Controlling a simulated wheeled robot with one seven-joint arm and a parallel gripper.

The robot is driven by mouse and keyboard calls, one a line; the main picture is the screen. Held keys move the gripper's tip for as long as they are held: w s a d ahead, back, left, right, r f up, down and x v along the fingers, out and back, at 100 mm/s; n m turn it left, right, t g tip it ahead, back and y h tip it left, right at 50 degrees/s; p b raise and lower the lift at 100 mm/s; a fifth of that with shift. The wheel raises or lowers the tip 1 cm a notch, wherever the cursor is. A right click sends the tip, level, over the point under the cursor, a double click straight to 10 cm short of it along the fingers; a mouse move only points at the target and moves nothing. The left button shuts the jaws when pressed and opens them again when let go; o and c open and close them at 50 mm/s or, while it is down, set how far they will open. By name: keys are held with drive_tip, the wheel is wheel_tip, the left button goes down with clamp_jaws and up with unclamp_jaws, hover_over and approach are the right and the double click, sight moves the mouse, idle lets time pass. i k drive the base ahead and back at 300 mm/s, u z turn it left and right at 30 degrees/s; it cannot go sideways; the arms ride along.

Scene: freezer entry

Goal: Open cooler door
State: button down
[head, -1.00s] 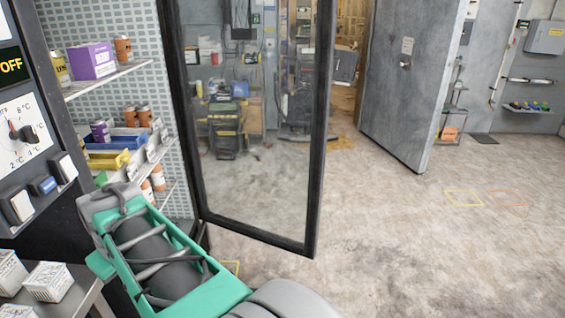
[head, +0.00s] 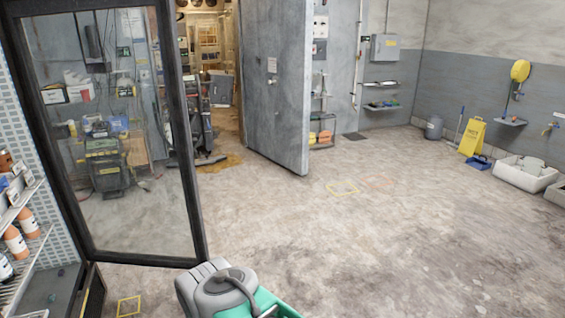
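The cooler door (head: 199,185), a glass pane in a black frame, stands swung wide open at the left of the head view. The room behind shows through its glass. The open cooler (head: 42,245) is at the left edge, with wire shelves, bottles and a tiled inner wall partly in view. My arm, grey and green, shows at the bottom centre, just right of the door's lower corner. My gripper's fingers are not in view, and I see nothing touching the door frame.
A large grey door (head: 277,85) stands open at the back. The floor in the middle and right is clear.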

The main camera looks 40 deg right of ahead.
sight(12, 12)
drive_tip(key=z, duration=0.8)
drive_tip(key=i, duration=1.25)
drive_tip(key=u, duration=1.3)
drive_tip(key=i, duration=0.9)
drive_tip(key=u, duration=0.95)
